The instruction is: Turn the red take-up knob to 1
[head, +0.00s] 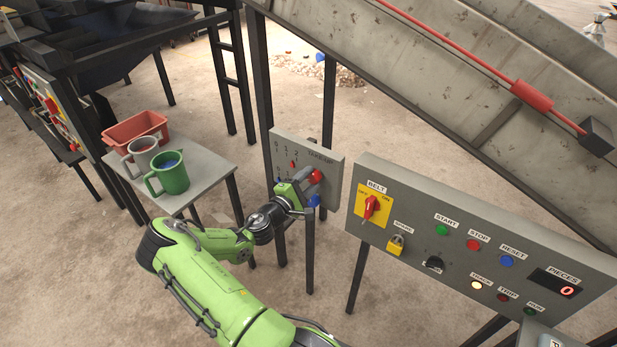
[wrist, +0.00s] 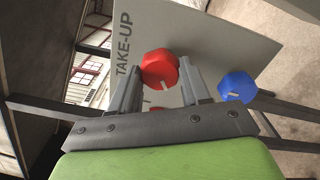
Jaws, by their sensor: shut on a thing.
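The red take-up knob (wrist: 160,69) sits on the grey take-up panel (head: 333,168) and also shows in the head view (head: 316,176). My gripper (wrist: 160,84) is at the panel with its two fingers on either side of the red knob, shut on it. A white pointer mark shows on the knob's face in the wrist view. The panel's scale reads 0, 1, 2 with red and blue markers at its left in the head view; which number the knob points to I cannot tell.
A blue knob (wrist: 238,86) sits on the same panel, close beside my gripper. The belt control panel (head: 480,225) stands to the right. A small table (head: 205,165) at the left holds a green mug (head: 170,173), a grey mug (head: 142,155) and a red bin (head: 135,127).

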